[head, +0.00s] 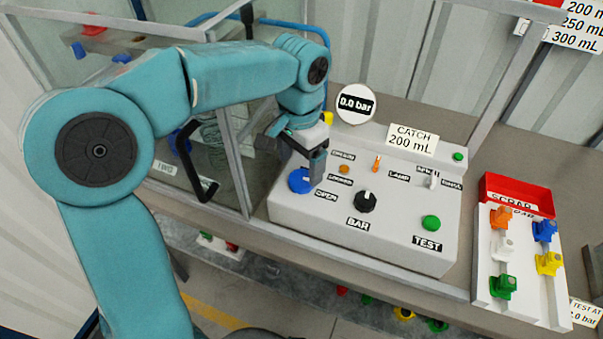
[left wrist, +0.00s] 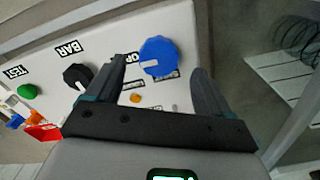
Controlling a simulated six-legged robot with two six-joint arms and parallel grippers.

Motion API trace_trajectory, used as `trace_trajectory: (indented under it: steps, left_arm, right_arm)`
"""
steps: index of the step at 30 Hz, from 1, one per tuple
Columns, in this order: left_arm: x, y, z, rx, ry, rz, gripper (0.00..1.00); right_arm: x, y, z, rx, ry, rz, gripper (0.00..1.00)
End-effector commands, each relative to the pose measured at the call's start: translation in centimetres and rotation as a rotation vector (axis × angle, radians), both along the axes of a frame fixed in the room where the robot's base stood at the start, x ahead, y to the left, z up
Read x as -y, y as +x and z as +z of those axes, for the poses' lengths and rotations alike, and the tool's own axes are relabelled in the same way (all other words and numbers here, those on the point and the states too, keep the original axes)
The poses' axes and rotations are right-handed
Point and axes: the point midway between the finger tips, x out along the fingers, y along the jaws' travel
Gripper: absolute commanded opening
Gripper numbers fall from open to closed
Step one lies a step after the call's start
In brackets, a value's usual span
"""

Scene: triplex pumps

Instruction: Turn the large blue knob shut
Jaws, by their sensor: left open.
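The large blue knob (head: 300,180) sits at the left end of the white panel's sloped face, just above the OPEN label. In the left wrist view the blue knob (left wrist: 160,52) shows a short white mark on its face. My left gripper (head: 315,175) is open and points down at the knob, partly covering it in the head view. In the left wrist view the two dark fingers of my left gripper (left wrist: 165,68) stand on either side of the knob, with gaps showing. Whether the fingers reach down around its rim is unclear. My right gripper is not in view.
A black BAR knob (head: 366,201) and a green TEST button (head: 431,223) lie right of the blue knob. A round gauge (head: 355,104) reading 0.0 bar stands behind. A metal post and a black handle (head: 205,190) are left. A red scrap bin (head: 516,190) is right.

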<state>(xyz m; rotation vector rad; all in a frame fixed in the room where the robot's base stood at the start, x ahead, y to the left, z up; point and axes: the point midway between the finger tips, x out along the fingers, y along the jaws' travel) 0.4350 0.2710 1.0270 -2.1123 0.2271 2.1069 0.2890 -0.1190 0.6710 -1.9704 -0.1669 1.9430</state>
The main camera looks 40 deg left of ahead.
Motion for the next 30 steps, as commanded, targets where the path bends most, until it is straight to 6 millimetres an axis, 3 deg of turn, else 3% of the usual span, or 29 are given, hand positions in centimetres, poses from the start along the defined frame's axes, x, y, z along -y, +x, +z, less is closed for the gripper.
trace_trajectory:
  steps: [6, 17, 23, 30]
  left_arm:
    - [0.1, 0.2, -3.2, -0.002, 0.0, 0.0, 0.81]
    - [0.0, 0.3, -3.8, 0.0, 0.0, 0.0, 0.81]
    - [0.1, 0.3, -3.8, 0.0, 0.0, 0.0, 0.25]
    - [0.0, 0.3, -3.8, -0.001, 0.0, 0.013, 0.26]
  right_arm:
    - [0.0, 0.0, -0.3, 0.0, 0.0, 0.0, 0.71]
    - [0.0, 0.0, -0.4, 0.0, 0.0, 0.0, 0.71]
    - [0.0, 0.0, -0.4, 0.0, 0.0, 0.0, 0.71]
    - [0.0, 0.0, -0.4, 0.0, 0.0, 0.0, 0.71]
